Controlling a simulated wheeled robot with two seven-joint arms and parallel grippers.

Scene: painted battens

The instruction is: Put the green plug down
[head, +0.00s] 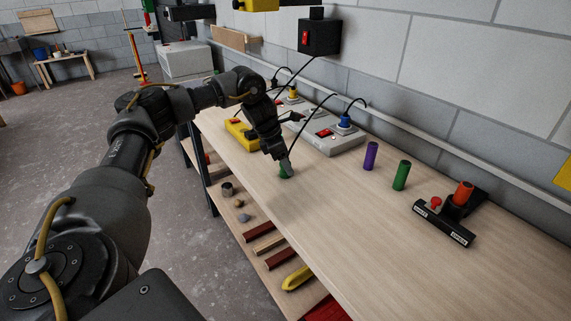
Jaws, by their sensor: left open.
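The green plug (284,175) is a small green shape on the wooden bench top, near its front edge. Most of it is hidden by my left gripper (287,167), which points down right over it. The jaws are open, and the plug appears to rest on the bench between or just under the fingertips. Exact contact is too small to tell. My right gripper is out of view.
A grey socket box (335,138) with a blue plug (345,121) and a yellow box (238,131) stand behind. A purple cylinder (370,156), a green cylinder (401,175) and a black stand (443,224) are to the right. Bare bench (340,210) lies between.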

